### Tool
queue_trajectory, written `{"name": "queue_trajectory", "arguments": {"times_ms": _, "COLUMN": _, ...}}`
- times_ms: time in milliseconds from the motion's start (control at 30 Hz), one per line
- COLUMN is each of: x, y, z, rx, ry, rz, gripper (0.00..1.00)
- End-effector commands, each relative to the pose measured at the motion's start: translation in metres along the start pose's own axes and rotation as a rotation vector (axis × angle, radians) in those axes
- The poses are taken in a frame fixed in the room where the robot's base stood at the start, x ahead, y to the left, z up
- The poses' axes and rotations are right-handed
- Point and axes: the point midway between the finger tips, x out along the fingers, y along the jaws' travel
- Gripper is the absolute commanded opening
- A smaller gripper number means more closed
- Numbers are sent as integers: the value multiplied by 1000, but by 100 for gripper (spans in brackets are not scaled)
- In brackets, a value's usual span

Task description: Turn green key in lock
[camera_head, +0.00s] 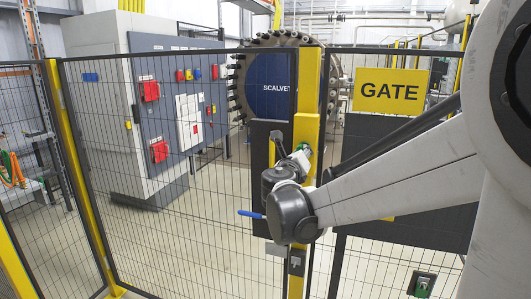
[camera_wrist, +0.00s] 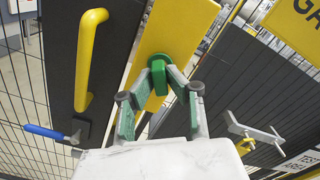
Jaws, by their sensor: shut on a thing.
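The green key (camera_wrist: 158,77) sits at the lock on the yellow gate post (camera_wrist: 183,26), seen in the wrist view. My gripper (camera_wrist: 157,84) is shut on the key, with a finger on each side of it. In the head view my gripper (camera_head: 303,152) is at the yellow post (camera_head: 308,92), and my wrist and arm partly cover the post. The key is too small and covered there to make out its angle. The keyhole itself is hidden behind the key.
A yellow handle (camera_wrist: 88,60) and a blue lever (camera_wrist: 45,132) are left of the lock. A metal latch with a yellow part (camera_wrist: 240,128) is at right. Mesh fence (camera_head: 180,220) spans the front, and a yellow GATE sign (camera_head: 390,91) hangs at right.

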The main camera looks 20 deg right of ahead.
Motion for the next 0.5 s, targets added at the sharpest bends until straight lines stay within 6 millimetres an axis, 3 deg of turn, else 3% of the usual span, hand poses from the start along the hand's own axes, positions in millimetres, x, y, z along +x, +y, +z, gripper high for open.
{"name": "queue_trajectory", "arguments": {"times_ms": 333, "x": 0, "y": 0, "z": 0, "rx": -27, "ry": 0, "rz": 0, "gripper": 0}}
{"name": "queue_trajectory", "arguments": {"times_ms": 500, "x": 0, "y": 0, "z": 0, "rx": -168, "ry": 0, "rz": 0, "gripper": 0}}
